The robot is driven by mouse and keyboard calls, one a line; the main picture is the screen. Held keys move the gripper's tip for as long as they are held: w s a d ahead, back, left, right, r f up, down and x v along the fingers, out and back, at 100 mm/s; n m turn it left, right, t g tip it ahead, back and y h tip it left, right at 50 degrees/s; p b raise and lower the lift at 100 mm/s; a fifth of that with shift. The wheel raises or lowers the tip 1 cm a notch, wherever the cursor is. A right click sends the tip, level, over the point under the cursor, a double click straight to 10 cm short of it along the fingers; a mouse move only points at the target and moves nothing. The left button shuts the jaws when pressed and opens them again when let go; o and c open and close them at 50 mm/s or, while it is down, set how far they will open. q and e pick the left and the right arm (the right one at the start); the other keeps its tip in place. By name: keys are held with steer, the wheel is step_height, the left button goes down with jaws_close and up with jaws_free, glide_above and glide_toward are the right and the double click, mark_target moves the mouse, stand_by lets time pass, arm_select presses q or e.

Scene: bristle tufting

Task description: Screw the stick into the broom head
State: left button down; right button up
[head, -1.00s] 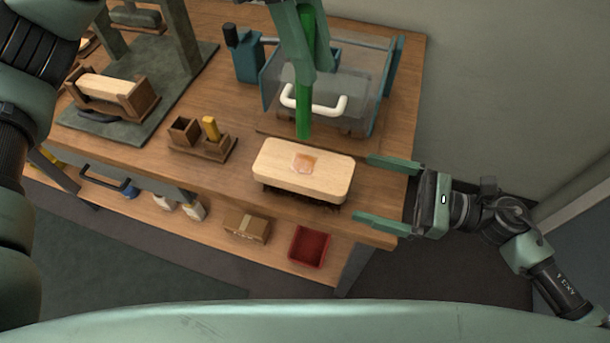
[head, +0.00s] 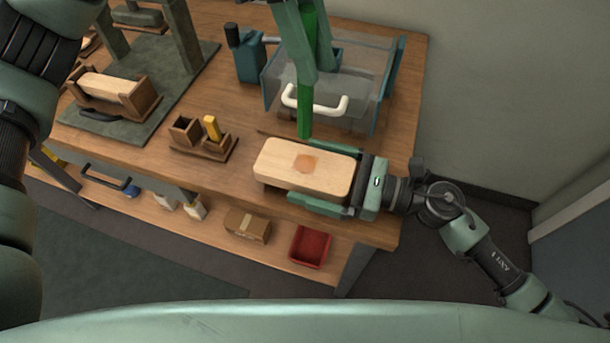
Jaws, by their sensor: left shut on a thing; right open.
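The broom head (head: 275,171) is a light wooden block lying near the table's front right edge, with a round orange-brown spot on its top. My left gripper (head: 322,62) is shut on a green stick (head: 305,122) and holds it roughly upright. In the picture the stick's lower end shows just above the block's far edge, apart from the orange-brown spot. My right gripper (head: 322,182) is open and reaches around the block from the right.
Behind the block stands a clear box (head: 365,75) with a white handle (head: 315,105). A small wooden holder (head: 205,147) with a yellow piece is at left, and a blue-green container (head: 247,58) behind. A red tray (head: 311,246) sits on the lower shelf.

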mark_target(311, 103)
steer(key=shift+a, duration=0.15)
steer(key=c, duration=2.1)
arm_select(q)
steer(key=shift+f, duration=2.4)
steer(key=shift+f, duration=0.9)
steer(key=shift+f, duration=0.6)
